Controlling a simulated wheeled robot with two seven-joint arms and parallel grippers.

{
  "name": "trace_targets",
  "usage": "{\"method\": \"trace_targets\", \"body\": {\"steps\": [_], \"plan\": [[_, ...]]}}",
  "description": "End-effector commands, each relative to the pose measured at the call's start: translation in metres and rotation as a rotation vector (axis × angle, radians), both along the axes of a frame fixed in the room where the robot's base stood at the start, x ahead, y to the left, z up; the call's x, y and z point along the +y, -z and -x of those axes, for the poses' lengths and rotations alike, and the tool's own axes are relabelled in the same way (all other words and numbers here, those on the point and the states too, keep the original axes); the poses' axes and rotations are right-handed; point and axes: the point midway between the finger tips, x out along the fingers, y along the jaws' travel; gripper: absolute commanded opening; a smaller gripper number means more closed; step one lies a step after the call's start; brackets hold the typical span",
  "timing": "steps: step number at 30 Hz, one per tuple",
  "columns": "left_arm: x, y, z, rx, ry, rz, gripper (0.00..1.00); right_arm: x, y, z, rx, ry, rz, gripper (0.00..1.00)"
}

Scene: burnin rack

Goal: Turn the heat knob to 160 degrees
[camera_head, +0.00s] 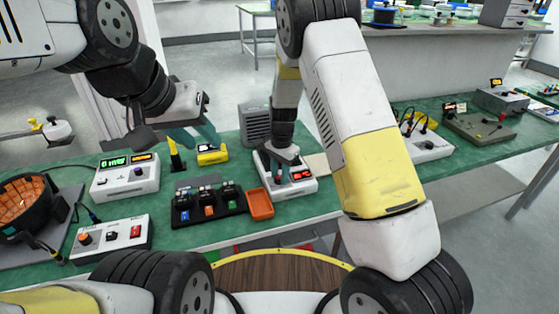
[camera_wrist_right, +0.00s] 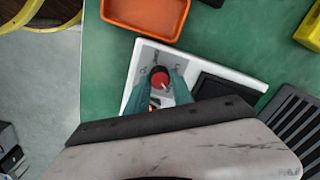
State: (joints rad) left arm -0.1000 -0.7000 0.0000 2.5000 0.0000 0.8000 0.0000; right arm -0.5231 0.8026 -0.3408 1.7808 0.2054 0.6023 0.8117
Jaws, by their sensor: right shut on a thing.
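A white control box (camera_head: 299,189) with a red display (camera_head: 303,176) stands on the green bench in the head view. My right gripper (camera_head: 289,172) is lowered over this box. In the right wrist view, its teal fingers sit on both sides of a red round knob (camera_wrist_right: 160,78) with a white pointer mark, shut on it. Scale marks around the knob are too small to read. The gripper hides most of the knob in the head view. My left gripper (camera_head: 197,138) hangs over the bench farther left, its teal fingers apart and empty.
A black rack (camera_head: 208,208) with colored modules and an orange tray (camera_head: 260,204) stand left of the box; the tray is close to it. A grey vented unit (camera_head: 256,126) stands behind. Two more white boxes (camera_head: 125,178) (camera_head: 110,239) are at left. Other equipment lies right.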

Motion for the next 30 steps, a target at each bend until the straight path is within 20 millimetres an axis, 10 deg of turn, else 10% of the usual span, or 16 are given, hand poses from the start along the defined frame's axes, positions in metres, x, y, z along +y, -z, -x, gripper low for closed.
{"method": "trace_targets", "body": {"steps": [13,14,17,30], "plan": [[0.000,0.000,0.000,0.000,0.000,0.000,0.36,0.000,-0.001,-0.001,-0.005,0.009,-0.001,0.00],[0.000,0.000,0.000,0.000,0.000,0.000,0.36,0.000,-0.001,-0.001,-0.005,0.009,-0.001,0.32],[0.000,0.000,0.000,0.000,0.000,0.000,0.36,0.000,-0.001,-0.001,-0.003,0.009,-0.001,0.50],[0.000,0.000,0.000,0.000,0.000,0.000,0.36,0.000,-0.013,-0.001,-0.003,0.008,-0.001,0.50]]}}
